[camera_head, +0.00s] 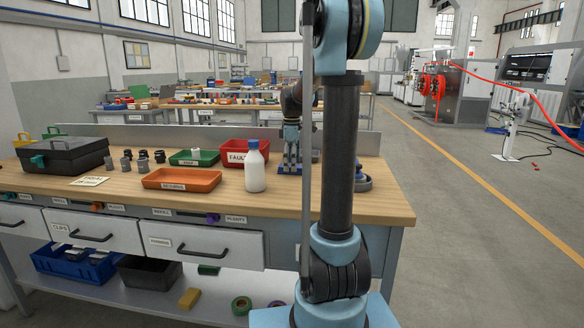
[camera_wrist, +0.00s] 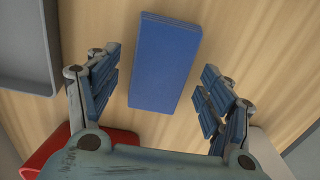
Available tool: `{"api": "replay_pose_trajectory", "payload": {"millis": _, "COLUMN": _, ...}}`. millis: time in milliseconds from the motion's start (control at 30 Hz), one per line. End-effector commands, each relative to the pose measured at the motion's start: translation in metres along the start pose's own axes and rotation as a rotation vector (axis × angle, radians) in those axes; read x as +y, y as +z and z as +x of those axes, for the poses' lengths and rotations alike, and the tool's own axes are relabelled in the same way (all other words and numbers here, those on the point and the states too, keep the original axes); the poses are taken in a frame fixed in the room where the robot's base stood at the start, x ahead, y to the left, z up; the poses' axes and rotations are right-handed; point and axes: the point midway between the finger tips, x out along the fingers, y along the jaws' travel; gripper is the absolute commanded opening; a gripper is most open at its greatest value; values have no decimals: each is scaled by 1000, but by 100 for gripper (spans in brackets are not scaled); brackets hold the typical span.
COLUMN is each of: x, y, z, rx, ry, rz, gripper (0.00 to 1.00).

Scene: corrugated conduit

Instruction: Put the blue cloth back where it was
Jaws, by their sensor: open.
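The blue cloth (camera_wrist: 166,62) lies on the wooden bench top as a flat, folded, block-like rectangle. In the wrist view it is centred ahead of and between my fingers, with bare wood showing on both sides. My gripper (camera_wrist: 160,92) is open and empty, its two padded fingers spread wider than the cloth. In the head view my gripper (camera_head: 291,163) points down over the bench beside the red bin. A bit of blue shows at its fingertips there, too small to tell clearly. No marked spot for the cloth can be made out.
An orange tray (camera_head: 181,180), a green tray (camera_head: 194,157) and a black toolbox (camera_head: 64,155) are further left. A grey tray (camera_wrist: 22,50) edges the wrist view.

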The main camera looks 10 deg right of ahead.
Motion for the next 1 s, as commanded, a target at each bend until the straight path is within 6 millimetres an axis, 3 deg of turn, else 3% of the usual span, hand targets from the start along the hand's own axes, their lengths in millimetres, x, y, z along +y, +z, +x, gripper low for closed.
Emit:
{"api": "replay_pose_trajectory", "payload": {"millis": 600, "x": 0, "y": 0, "z": -98, "rx": 0, "ry": 0, "rz": 0, "gripper": 74}}
{"api": "replay_pose_trajectory", "payload": {"millis": 1000, "x": 0, "y": 0, "z": -112, "rx": 0, "ry": 0, "rz": -1, "gripper": 74}}
